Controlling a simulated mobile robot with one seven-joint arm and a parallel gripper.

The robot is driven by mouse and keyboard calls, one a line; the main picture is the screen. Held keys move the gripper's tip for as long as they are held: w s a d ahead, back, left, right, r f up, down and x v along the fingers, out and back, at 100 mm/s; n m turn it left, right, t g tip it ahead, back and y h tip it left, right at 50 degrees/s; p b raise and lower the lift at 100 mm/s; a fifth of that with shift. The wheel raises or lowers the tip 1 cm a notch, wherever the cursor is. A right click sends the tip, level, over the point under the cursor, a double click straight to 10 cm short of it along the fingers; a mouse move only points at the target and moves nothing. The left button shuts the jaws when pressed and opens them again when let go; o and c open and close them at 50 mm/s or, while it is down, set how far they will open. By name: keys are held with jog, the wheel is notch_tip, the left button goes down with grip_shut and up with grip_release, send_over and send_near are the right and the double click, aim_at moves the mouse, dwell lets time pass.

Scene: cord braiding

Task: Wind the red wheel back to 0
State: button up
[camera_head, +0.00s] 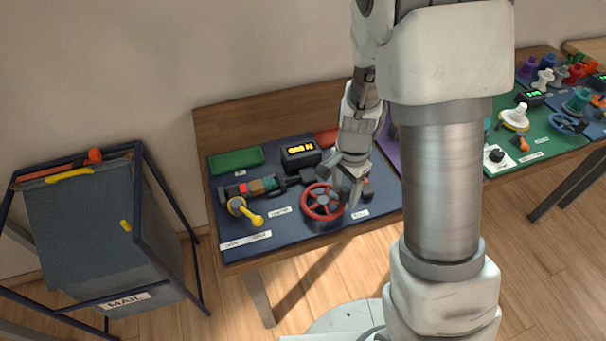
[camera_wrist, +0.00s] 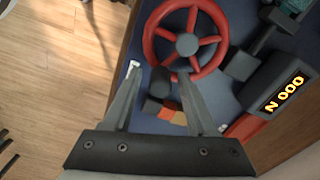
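The red wheel (camera_head: 322,218) with its grey hub is mounted near the front of the dark blue panel. In the wrist view the wheel (camera_wrist: 148,40) shows at the top. My gripper (camera_head: 350,190) is low over the panel, at the wheel's right side. In the wrist view my gripper (camera_wrist: 157,72) is open with its fingers apart. One fingertip overlaps the wheel's rim; I cannot tell whether it touches. A black display box (camera_head: 300,151) behind the wheel has glowing yellow characters.
A dark knob (camera_wrist: 158,80) shows between the fingers in the wrist view. A yellow lever (camera_head: 246,211), colored blocks (camera_head: 255,187) and a green tray (camera_head: 236,160) share the panel. A blue mail bin (camera_head: 90,235) stands left, and another bench with a green panel (camera_head: 545,140) is at right.

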jog(key=shift+o, duration=0.3)
notch_tip(320, 180, up, 16)
jog(key=p, duration=0.4)
jog(key=s+d+r+n+t, duration=0.2)
jog(key=s+r+n+t, duration=0.3)
jog(key=s+r+n, duration=0.6)
jog(key=s+r, duration=0.2)
jog(key=s, duration=0.1)
jog(key=shift+s+t, duration=0.3)
jog(key=shift+s, duration=0.1)
